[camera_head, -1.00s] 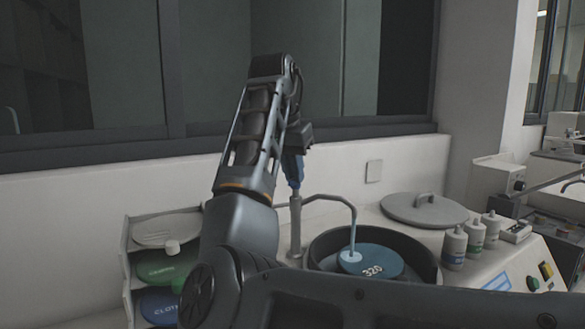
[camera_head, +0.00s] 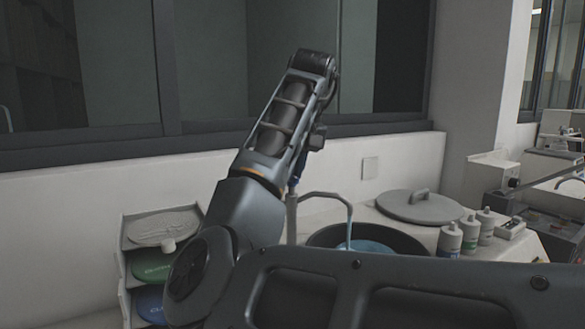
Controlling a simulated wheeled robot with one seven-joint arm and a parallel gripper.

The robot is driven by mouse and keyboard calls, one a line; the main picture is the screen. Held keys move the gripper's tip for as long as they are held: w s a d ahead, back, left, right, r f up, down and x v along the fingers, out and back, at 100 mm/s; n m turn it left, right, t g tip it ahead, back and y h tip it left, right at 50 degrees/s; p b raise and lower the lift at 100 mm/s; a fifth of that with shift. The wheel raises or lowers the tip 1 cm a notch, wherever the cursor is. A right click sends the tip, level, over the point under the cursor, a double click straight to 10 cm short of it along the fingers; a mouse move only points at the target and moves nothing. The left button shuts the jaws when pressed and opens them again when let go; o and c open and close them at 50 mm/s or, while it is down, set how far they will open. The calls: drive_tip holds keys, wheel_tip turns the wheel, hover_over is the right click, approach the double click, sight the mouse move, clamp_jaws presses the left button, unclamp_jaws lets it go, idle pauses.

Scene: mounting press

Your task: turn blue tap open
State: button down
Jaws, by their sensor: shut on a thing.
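The blue tap (camera_head: 295,182) sits on top of a grey pipe (camera_head: 291,215) with a curved spout (camera_head: 335,197). Only a dark blue sliver of its handle shows beside my forearm. My gripper (camera_head: 316,139) is at the tap, mostly hidden behind my arm. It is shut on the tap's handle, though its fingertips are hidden. A pale blue stream (camera_head: 349,236) shows below the spout's end, over the blue disc (camera_head: 368,246) in the round dark bowl (camera_head: 412,239).
A rack at left holds discs, a green one (camera_head: 152,266) among them. The wall (camera_head: 90,190) is close behind the tap. My arm covers the front.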

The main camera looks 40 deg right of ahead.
drive_tip(key=shift+n, duration=0.5)
drive_tip(key=shift+y, duration=0.3)
drive_tip(key=c, duration=1.2)
unclamp_jaws()
drive_tip(key=v, duration=0.7)
drive_tip(key=shift+s+r, duration=0.2)
drive_tip(key=shift+r, duration=0.15)
